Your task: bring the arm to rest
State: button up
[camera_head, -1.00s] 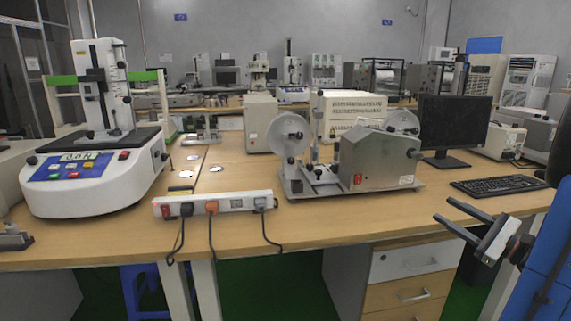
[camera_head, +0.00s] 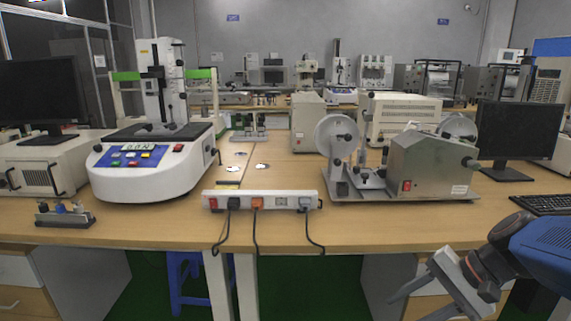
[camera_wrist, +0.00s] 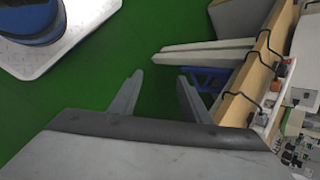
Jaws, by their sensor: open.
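My gripper (camera_head: 420,294) is at the lower right in the head view, in front of the table's front edge and below the tabletop. Its two fingers are apart with nothing between them. In the wrist view my gripper (camera_wrist: 158,88) also shows open and empty, with the green floor (camera_wrist: 130,45) behind the fingers. My blue arm comes in from the right edge of the head view.
The wooden table (camera_head: 150,228) crosses the view, with a power strip (camera_head: 262,200) near its front edge. A white tester (camera_head: 155,165) and a grey machine with discs (camera_head: 425,165) stand on it. A blue stool (camera_head: 185,280) is underneath.

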jog(key=s+d+n+t+h, duration=0.2)
jog(key=s+n+h, duration=0.4)
jog(key=n, duration=0.3)
jog(key=shift+d+r+h, duration=0.4)
jog(key=shift+d+h, duration=0.05)
jog(key=shift+h, duration=0.05)
